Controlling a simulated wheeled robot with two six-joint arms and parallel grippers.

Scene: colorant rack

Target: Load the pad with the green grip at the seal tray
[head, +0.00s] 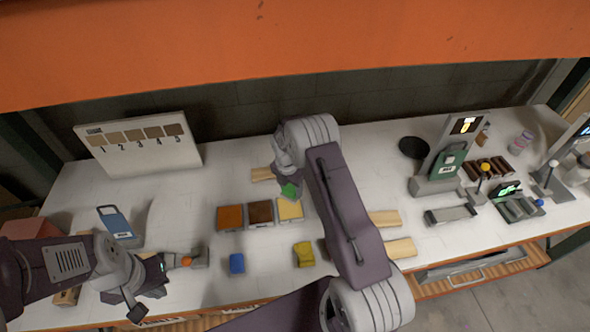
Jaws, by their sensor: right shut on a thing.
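My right gripper (288,174) is over the middle of the table, shut on a pad whose green grip (289,190) shows just below it. The pad is just above or at the pale yellow tray (290,209), the right one of three in a row; contact cannot be told. An orange-brown tray (230,217) and a dark brown tray (260,212) stand to its left. Which is the seal tray cannot be read. My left gripper (148,289) is at the front left, its dark fingers apart and seemingly empty.
A blue block (237,263) and a yellow block (304,254) lie in front of the trays. A numbered swatch board (138,143) stands at the back left. A green-fronted device (447,163) and fixtures stand at right. An orange-knobbed fixture (198,258) is near my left gripper.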

